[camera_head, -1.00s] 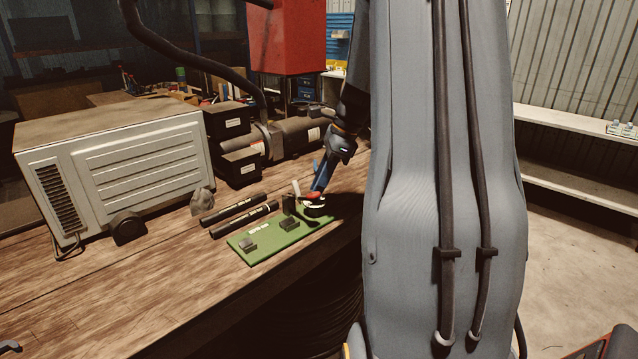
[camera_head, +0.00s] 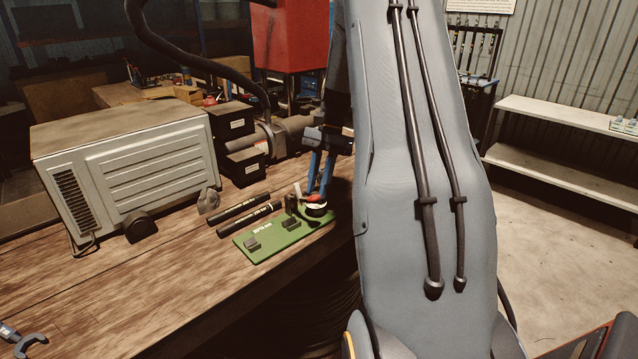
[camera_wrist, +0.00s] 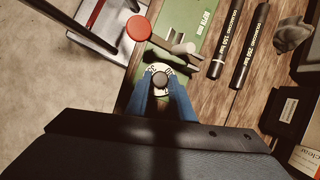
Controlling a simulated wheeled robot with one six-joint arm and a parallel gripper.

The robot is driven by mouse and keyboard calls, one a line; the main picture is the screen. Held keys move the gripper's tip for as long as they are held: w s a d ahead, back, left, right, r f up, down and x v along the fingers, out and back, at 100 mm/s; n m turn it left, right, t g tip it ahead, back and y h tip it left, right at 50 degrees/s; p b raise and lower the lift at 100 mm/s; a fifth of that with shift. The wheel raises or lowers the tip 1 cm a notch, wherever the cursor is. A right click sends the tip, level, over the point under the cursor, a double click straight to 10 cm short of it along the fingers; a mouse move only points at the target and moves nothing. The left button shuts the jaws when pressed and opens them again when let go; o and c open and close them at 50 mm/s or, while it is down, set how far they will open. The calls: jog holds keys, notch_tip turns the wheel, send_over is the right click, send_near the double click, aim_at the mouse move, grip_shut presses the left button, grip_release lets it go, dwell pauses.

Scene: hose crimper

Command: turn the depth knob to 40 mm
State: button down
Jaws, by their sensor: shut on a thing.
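The depth knob (camera_wrist: 160,80) is a dark round grip on a white dial with printed marks. The marks are too small to read surely. It sits at one end of the green board (camera_wrist: 207,18), which lies on the bench in the head view (camera_head: 262,245). The white dial shows there too (camera_head: 317,209), partly covered. My gripper (camera_wrist: 161,87) has its blue fingers on either side of the knob and is shut on it. In the head view, my gripper (camera_head: 318,190) points down at the board's far right end.
A red disc (camera_wrist: 138,28) and a pale lever (camera_wrist: 185,48) stand close to the knob. Two black labelled rods (camera_head: 248,218) lie beside the board. A grey-white machine (camera_head: 125,165) and black boxes (camera_head: 232,122) stand behind. The bench front at left is mostly clear.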

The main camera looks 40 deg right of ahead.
jog(key=n, duration=0.2)
jog(key=n+g+h, duration=0.1)
jog(key=n, duration=0.3)
jog(key=shift+w+a+g+h+p, duration=0.15)
jog(key=shift+w+g+h+p, duration=0.15)
jog(key=shift+g+p, duration=0.1)
dwell(0.3)
jog(key=c, duration=1.5)
grip_release()
jog(key=shift+s, duration=0.1)
jog(key=shift+c, duration=0.2)
jog(key=b+v, duration=0.2)
jog(key=v, duration=0.6)
jog(key=shift+b, duration=0.4)
jog(key=shift+a+f, duration=0.1)
